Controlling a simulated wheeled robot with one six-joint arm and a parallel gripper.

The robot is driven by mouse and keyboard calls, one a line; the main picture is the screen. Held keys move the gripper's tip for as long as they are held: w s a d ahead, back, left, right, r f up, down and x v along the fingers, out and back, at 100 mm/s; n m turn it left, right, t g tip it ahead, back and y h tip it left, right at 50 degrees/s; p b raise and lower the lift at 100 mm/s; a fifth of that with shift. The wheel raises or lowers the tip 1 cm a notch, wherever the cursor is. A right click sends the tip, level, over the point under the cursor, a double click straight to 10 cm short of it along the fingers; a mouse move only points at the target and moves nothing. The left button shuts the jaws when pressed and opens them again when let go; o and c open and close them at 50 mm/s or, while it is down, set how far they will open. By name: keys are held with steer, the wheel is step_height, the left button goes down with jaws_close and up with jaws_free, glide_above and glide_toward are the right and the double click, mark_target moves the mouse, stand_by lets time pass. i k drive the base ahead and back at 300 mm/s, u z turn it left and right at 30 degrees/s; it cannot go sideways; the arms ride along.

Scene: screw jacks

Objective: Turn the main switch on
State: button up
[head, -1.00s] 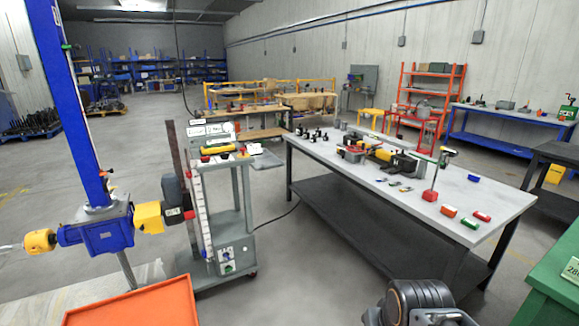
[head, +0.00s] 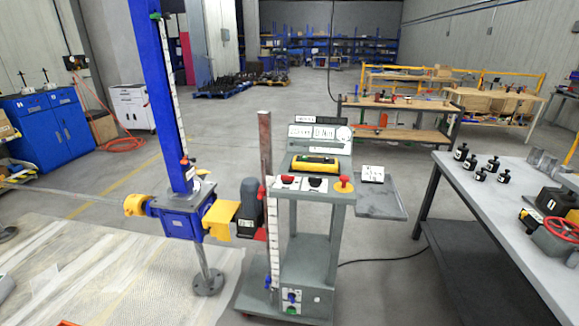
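A grey control stand (head: 318,225) stands in the middle of the head view. Its sloped panel carries a red button (head: 288,179), a black control (head: 317,183) and a red mushroom button on yellow (head: 343,185). A yellow handset (head: 314,163) lies above them. Low on the stand is a box (head: 307,288) with a blue knob (head: 292,297) and a green knob (head: 291,310). I cannot tell which control is the main switch or how it is set. My gripper is not in view.
A blue screw jack (head: 184,212) with a tall blue column (head: 164,100) stands left of the stand. A side shelf (head: 380,200) juts out right of it. A grey worktable (head: 500,200) fills the right. Floor between stand and table is open except for a cable (head: 385,260).

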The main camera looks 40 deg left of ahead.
mark_target(287, 179)
steer(key=u, duration=0.7)
steer(key=i, duration=1)
steer(key=u, duration=1.1)
